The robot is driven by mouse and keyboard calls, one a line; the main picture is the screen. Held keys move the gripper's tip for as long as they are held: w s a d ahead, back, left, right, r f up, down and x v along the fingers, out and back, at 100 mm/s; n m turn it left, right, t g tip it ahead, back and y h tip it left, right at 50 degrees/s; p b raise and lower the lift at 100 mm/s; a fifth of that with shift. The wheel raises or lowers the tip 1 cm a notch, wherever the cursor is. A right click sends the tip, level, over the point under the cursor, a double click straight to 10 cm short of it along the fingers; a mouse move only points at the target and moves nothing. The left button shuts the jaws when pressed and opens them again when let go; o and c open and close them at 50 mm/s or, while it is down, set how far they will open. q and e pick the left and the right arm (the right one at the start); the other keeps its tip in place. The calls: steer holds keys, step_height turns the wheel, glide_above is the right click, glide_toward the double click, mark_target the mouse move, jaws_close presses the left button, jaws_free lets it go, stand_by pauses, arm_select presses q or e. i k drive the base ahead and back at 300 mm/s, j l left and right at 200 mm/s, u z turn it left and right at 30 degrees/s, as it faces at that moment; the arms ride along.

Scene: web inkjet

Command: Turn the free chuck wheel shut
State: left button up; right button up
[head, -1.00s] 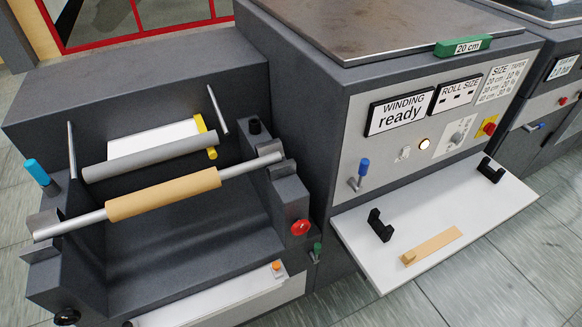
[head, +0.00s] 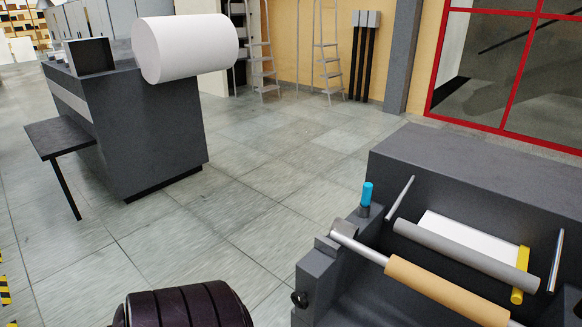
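The roll stand (head: 440,150) is at the lower right in the head view, cut off by the right and bottom edges. A black round wheel or knob (head: 299,299) sits low on its left end; I cannot tell how far it is turned. Above it, a grey chuck holder (head: 344,230) carries the near end of a metal shaft (head: 360,247). A tan core (head: 440,294) is on the shaft. The stand's right end, with the red wheel seen earlier, is out of view. Neither gripper shows.
A dark cabinet (head: 150,135) with a large white roll (head: 186,48) and a side shelf (head: 68,136) stands at the upper left. Stepladders (head: 328,50) lean at the back wall. Grey tiled floor (head: 270,160) lies clear between cabinet and stand.

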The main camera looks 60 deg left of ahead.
mark_target(299, 300)
steer(key=k+j+u, duration=0.15)
steer(key=u, duration=1.55)
steer(key=i+j+z, duration=0.1)
steer(key=z, duration=0.3)
steer(key=j+z, duration=0.5)
steer(key=z, duration=0.25)
